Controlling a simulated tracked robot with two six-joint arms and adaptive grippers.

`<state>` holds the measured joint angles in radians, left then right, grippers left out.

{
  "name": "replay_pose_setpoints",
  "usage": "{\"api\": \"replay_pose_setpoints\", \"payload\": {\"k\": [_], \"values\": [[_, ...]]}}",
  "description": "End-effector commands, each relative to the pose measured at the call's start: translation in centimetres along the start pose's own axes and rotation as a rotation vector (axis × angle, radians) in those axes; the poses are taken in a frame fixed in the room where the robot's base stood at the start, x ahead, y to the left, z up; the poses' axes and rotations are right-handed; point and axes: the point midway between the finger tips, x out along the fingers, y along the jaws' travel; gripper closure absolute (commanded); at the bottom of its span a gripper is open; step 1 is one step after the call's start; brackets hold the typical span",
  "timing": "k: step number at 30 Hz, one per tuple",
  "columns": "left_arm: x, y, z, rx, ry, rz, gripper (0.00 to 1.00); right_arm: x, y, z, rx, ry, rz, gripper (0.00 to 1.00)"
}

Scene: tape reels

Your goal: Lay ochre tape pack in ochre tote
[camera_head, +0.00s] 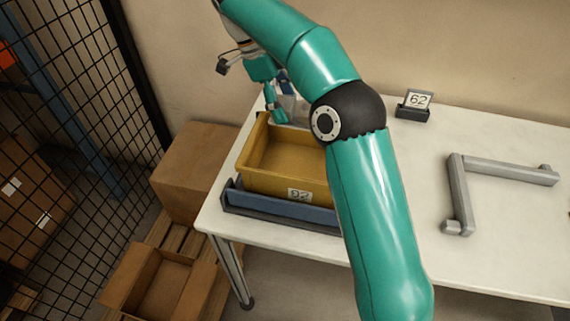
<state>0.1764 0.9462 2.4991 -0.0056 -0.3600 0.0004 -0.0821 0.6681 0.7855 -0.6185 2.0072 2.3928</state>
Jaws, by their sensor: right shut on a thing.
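The ochre tote (255,184) stands open on the left end of the white table. The part of its floor that I can see is bare; my right arm covers its right side. My right gripper (279,112) is at the tote's far rim. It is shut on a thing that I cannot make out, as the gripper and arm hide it. A greyish patch (294,107) shows beside the fingers, too small to identify. I cannot pick out the ochre tape pack. My left gripper is not in view.
The tote sits in a blue-grey tray (283,207) on the white table (480,272). A grey angled bar (500,171) lies at the right, and a "62" sign (415,104) stands at the back. Cardboard boxes (190,170) and a mesh fence (95,95) are left of the table.

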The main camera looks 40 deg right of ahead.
Motion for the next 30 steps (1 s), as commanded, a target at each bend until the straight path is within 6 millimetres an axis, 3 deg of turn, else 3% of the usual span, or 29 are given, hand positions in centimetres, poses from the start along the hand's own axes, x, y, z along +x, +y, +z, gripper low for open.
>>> {"api": "replay_pose_setpoints", "payload": {"k": [1,5,12,30], "values": [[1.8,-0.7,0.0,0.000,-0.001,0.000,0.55,1.7,0.0,0.8,-0.002,0.001,-0.001,0.70],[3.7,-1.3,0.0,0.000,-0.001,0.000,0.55,4.9,0.1,2.2,-0.008,0.005,0.001,0.70],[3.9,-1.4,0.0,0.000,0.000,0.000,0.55,9.9,0.1,4.3,-0.008,0.005,0.001,0.70],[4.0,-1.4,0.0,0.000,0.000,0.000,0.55,16.4,0.1,7.1,-0.007,0.004,0.000,0.70]]}}
